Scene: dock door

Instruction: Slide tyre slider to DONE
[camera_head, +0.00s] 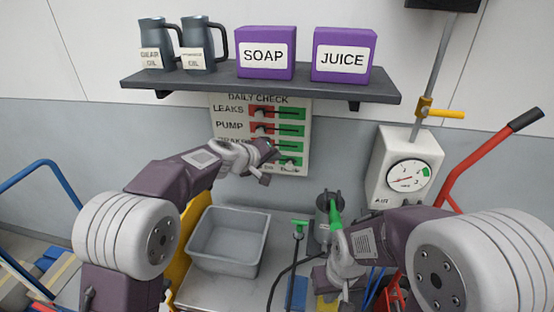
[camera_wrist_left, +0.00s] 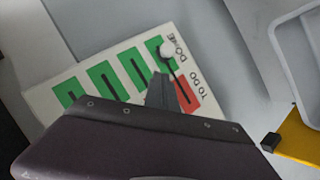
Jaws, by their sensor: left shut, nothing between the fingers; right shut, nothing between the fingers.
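The daily check board (camera_head: 304,104) hangs on the wall below the shelf, with several slider rows in red and green. In the head view my left gripper (camera_head: 267,158) is shut and empty in front of its lower rows, hiding the tyre label. The bottom row's white knob, the tyre slider (camera_wrist_left: 168,48), is at the green DONE end of its slot in the left wrist view. A finger of my left gripper (camera_wrist_left: 161,88) shows beside that slot, apart from the knob in the picture. My right gripper (camera_head: 322,277) is low over the bench, partly hidden, shut and empty.
The shelf (camera_head: 270,88) with purple boxes and dark jugs juts out above the board. A grey bin (camera_head: 226,242) stands on the bench below. The air gauge (camera_head: 404,172) and a red trolley handle (camera_head: 490,155) are at the right. Green-handled tools stand near my right arm.

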